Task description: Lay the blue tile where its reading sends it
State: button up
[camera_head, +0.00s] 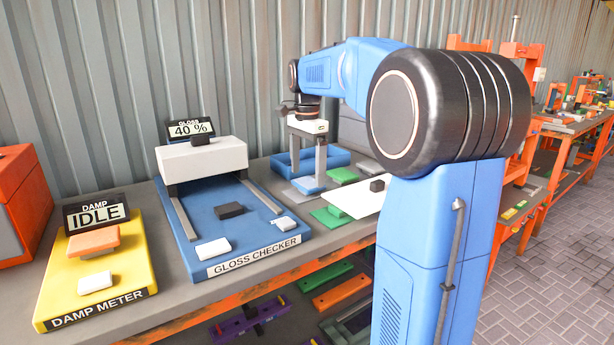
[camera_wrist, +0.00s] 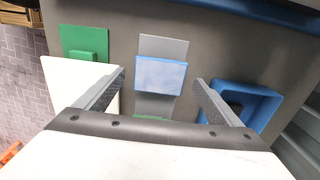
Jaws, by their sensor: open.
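The blue tile (camera_wrist: 160,77) lies on a grey mat (camera_wrist: 163,47) in the wrist view, between my two fingers with a gap on each side. It also shows as a small blue patch (camera_head: 309,186) under my gripper in the head view. My gripper (camera_head: 308,174) is open, pointing down over the tile, and holds nothing. The gloss checker (camera_head: 180,235) has a display (camera_head: 191,129) reading "GLOSS 40 %". The damp meter (camera_head: 140,252) has a display (camera_head: 97,213) reading "IDLE".
A green mat with a green block (camera_wrist: 82,55) and a white board (camera_wrist: 57,73) lie to the left in the wrist view. A blue tray (camera_wrist: 268,104) with something dark inside stands at right. Small white and dark blocks sit on the gloss checker.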

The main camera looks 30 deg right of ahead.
aim_at(307, 183)
notch_tip(307, 183, up, 10)
dwell(0.4)
jog(key=shift+s, duration=0.1)
dwell(0.4)
